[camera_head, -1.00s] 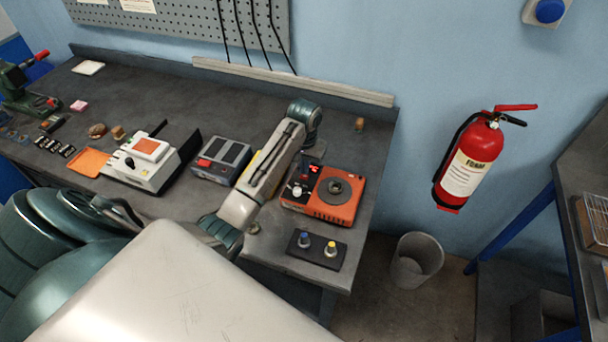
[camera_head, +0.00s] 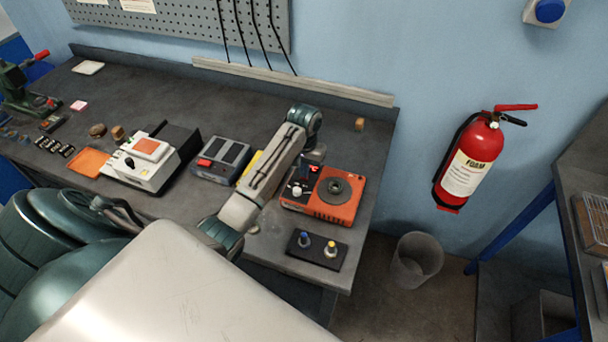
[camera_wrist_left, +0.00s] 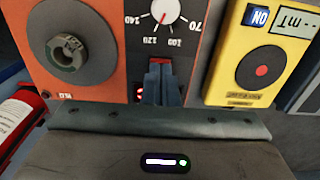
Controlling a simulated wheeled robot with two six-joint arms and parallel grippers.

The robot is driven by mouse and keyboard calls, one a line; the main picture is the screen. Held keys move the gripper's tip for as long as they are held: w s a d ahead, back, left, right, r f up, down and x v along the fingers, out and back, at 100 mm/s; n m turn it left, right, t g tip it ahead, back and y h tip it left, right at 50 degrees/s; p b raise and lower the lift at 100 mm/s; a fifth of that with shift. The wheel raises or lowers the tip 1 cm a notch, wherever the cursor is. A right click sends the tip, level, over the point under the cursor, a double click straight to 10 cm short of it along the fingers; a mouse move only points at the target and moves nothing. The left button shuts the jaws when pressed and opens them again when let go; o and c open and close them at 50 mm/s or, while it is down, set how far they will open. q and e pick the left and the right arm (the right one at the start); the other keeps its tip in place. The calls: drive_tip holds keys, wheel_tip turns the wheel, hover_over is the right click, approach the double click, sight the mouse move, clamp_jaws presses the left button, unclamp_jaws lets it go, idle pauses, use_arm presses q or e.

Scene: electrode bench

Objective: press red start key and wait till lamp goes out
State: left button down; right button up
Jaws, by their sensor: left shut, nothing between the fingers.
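The orange-red unit (camera_head: 338,206) sits near the bench's right end, with a round grey fitting on top and a grey dial panel. In the left wrist view it appears upside down (camera_wrist_left: 70,20), with the white dial (camera_wrist_left: 165,10) above my fingers. My left gripper (camera_wrist_left: 162,70) is shut and empty, its tips at the red key (camera_wrist_left: 160,61), which they partly cover; I cannot tell whether it is pressed down. A small red glow (camera_wrist_left: 139,92) shows beside the fingers. In the head view a red glow (camera_head: 314,169) shows beside the wrist. The right gripper is out of view.
A yellow meter (camera_wrist_left: 245,55) stands close beside the unit. A black block with two knobs (camera_head: 317,250) lies in front. A grey box with a red switch (camera_head: 222,160) and a white device (camera_head: 143,168) stand left. The bench edge and bin (camera_head: 417,260) are right.

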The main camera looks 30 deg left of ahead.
use_arm(q)
drive_tip(key=shift+r+p, duration=0.45)
drive_tip(key=shift+r, duration=2.5)
